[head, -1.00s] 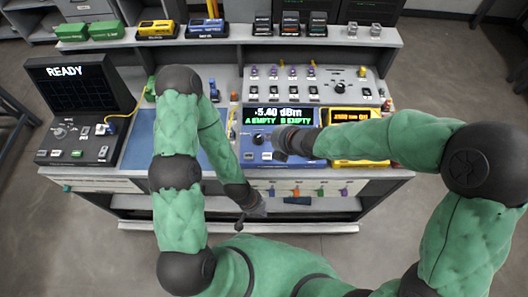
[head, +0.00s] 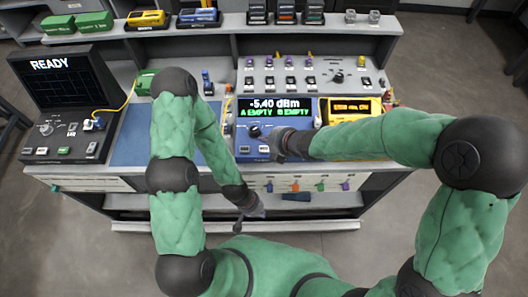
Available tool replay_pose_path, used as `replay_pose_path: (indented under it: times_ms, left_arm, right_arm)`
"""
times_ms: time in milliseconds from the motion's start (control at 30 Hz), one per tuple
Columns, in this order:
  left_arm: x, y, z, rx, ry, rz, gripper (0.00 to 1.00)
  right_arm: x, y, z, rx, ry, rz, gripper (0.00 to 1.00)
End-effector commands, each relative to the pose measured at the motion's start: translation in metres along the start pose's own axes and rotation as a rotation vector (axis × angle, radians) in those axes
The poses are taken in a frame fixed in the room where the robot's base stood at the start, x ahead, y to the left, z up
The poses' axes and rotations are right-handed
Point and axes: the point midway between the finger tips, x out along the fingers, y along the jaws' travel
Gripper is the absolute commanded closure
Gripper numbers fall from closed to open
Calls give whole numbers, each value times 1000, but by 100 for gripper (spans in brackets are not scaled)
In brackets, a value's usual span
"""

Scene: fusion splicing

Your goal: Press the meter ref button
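The blue power meter (head: 245,139) stands on the bench in the middle. Its lit screen (head: 275,107) reads -5.40 dBm, A EMPTY, B EMPTY. A dark knob (head: 254,131) is below the screen. Two small pale buttons, a left one (head: 244,150) and a right one (head: 263,149), sit on its lower front; their labels are too small to read. My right gripper (head: 267,138) is over the meter's front, close to the knob and right button; contact cannot be told. It hides the panel's right part. My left gripper (head: 248,216) hangs low before the bench, away from the meter.
A yellow device (head: 352,107) stands right of the meter, partly behind my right arm. A blue mat (head: 130,145) lies left, and the splicer (head: 65,85) with a READY screen stands at far left. A switch panel (head: 310,75) is behind the meter.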

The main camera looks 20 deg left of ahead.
Motion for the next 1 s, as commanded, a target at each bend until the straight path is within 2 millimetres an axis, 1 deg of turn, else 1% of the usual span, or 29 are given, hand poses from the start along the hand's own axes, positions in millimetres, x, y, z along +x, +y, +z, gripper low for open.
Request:
replay_pose_path:
  times_ms: [33,100,267,1000]
  left_arm:
    - [10,-4,0,0,0,0,100]
    - [17,-6,-1,0,0,0,100]
    - [25,-9,-1,0,0,0,100]
    - [26,-9,-1,0,0,0,100]
  right_arm:
    - [8,-8,0,0,0,0,100]
    - [12,-12,0,0,0,1,100]
    - [19,-19,0,1,-1,1,100]
    - [19,-19,0,0,0,1,100]
